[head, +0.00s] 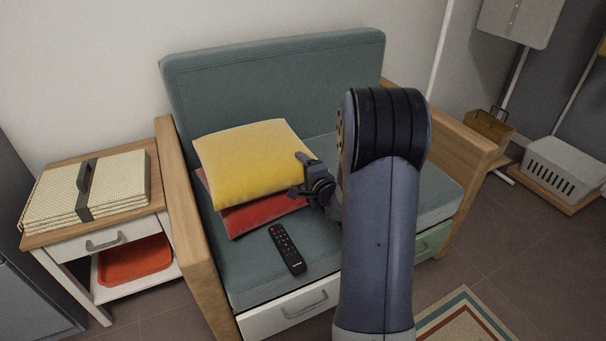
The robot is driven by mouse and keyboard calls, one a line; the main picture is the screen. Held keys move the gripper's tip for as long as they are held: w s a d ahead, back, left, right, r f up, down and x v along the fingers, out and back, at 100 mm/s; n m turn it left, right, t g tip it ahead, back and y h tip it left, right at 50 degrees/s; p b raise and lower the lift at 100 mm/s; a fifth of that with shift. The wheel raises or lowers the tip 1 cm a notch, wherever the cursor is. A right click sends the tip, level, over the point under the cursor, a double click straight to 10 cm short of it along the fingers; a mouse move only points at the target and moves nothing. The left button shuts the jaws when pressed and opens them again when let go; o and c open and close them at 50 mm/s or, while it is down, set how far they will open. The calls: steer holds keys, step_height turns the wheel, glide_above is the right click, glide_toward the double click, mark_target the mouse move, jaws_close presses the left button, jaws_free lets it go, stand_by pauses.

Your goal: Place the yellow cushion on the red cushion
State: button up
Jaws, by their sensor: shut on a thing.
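The yellow cushion (250,158) is over the left part of the sofa seat in the head view. The red cushion (260,213) is under it on the seat, mostly covered, with its front and left edges showing. My gripper (304,176) is at the right edge of the yellow cushion and shut on it. The yellow cushion overlaps the red one in this view. I cannot tell whether it rests fully on it or is held slightly above.
A black remote (286,250) lies on the seat in front of the cushions. Wooden armrests (188,220) bound the sofa (270,75). A side table (60,238) with folded cream fabric (118,183) and a red tray (135,262) stands left. The seat's right side is partly hidden by my arm.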

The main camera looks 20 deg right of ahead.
steer(key=shift+f, duration=0.1)
steer(key=o, duration=1.9)
steer(key=shift+c, duration=0.2)
steer(key=shift+r, duration=0.2)
steer(key=p+v, duration=0.3)
steer(key=v, duration=0.9)
steer(key=shift+f, duration=0.1)
